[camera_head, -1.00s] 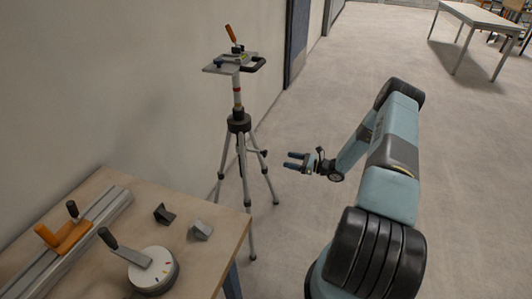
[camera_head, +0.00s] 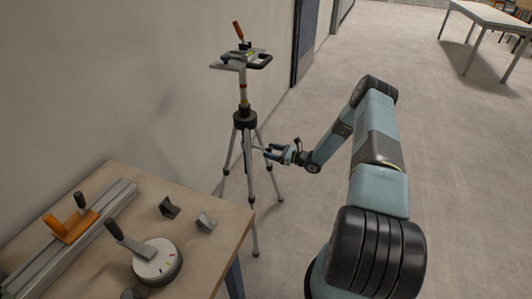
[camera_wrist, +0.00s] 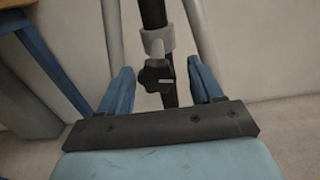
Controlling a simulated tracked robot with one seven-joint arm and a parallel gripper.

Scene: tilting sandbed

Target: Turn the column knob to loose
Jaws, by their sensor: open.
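A tripod (camera_head: 244,118) stands on the floor by the wall, with a platform on top. In the wrist view its dark centre column (camera_wrist: 153,14) carries a grey collar and a black column knob (camera_wrist: 152,78) with a pale mark. My gripper (camera_head: 268,153) is open and level with the tripod's upper legs, on their right side. In the wrist view its blue fingers flank the knob left and right with gaps on both sides. I cannot tell how deep the knob sits between them. In the head view the knob is not clearly visible near the fingertips.
Tripod legs stand close to my gripper.

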